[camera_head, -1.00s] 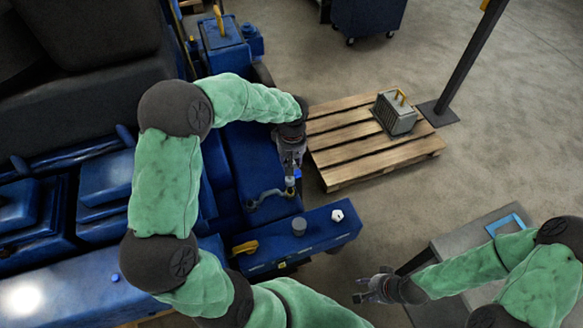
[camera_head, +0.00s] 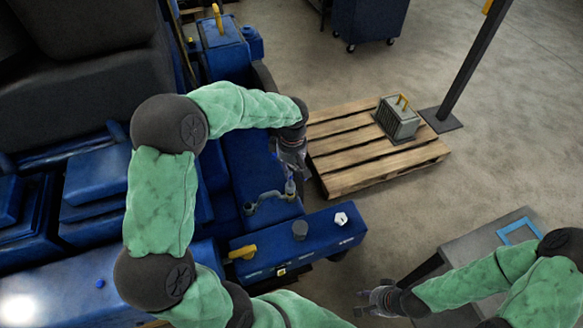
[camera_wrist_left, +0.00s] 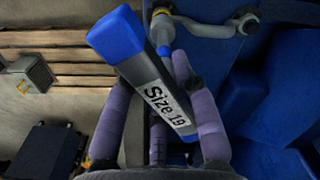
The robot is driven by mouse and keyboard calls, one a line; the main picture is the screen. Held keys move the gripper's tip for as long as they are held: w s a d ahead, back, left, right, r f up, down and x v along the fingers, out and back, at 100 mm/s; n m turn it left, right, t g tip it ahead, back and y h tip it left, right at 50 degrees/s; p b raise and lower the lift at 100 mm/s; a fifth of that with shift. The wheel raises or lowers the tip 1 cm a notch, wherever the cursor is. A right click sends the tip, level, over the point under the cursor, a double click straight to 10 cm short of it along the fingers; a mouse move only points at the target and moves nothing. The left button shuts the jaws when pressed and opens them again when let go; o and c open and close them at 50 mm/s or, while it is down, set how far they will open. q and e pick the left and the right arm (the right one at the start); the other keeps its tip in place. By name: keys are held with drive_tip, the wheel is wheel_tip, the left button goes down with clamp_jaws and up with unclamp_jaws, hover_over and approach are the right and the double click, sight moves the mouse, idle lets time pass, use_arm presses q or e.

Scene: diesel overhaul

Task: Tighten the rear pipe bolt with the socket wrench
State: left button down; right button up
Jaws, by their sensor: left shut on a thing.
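My left gripper (camera_head: 297,176) is shut on the socket wrench (camera_wrist_left: 143,66), over the blue engine. In the left wrist view the wrench has a dark grey body, a blue end and a white "Size 19" label, lying slanted between the fingers (camera_wrist_left: 165,120). A curved metal pipe (camera_head: 264,200) lies on the engine just below the left gripper; it also shows in the left wrist view (camera_wrist_left: 240,20). My right gripper (camera_head: 366,301) is open and empty, off to the right.
A blue beam (camera_head: 325,240) in front carries a grey cylinder (camera_head: 300,230), a white nut-like piece (camera_head: 341,218) and a yellow handle (camera_head: 243,251). A wooden pallet (camera_head: 350,165) bears a grey box (camera_head: 398,118). A grey table (camera_head: 470,250) stands at right.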

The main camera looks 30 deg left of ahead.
use_arm(q)
drive_tip(key=shift+f+b, duration=0.85)
drive_tip(key=shift+f, duration=0.15)
drive_tip(key=shift+r, duration=0.1)
drive_tip(key=shift+m, duration=0.4)
drive_tip(key=m+p, duration=0.1)
drive_tip(key=m, duration=0.5)
drive_tip(key=shift+s, duration=0.1)
drive_tip(key=c, duration=1.8)
unclamp_jaws()
clamp_jaws()
